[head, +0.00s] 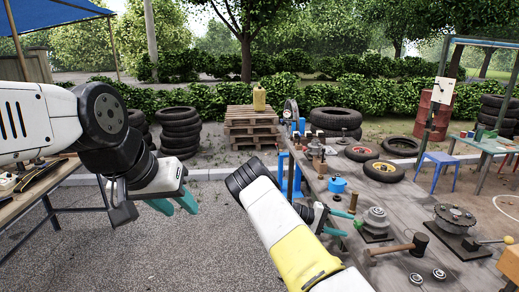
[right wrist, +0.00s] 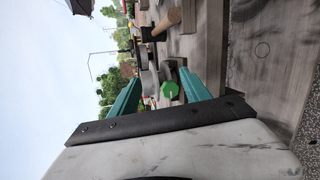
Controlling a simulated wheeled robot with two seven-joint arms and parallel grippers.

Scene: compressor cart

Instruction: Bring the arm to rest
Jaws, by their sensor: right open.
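My right gripper (head: 348,224) is open over the left edge of the long grey workbench (head: 340,272). Its two teal fingers are spread, and they also show in the right wrist view (right wrist: 158,82). A round green part (right wrist: 169,90) appears between the fingers there; I cannot tell how far beyond them it is, and nothing is visibly gripped. My right arm (head: 290,235), white and yellow, reaches in from the bottom. My left gripper (head: 181,209) hangs open and empty over the gravel, its teal fingers apart, left of the workbench.
Near the right gripper a wooden-handled mallet (head: 398,248) and a grey cylindrical part (head: 376,218) rest on the workbench. A blue part (head: 337,185) and tyre-like wheels (head: 384,171) stand farther back. Another table (head: 25,200) is at left. Gravel between is clear.

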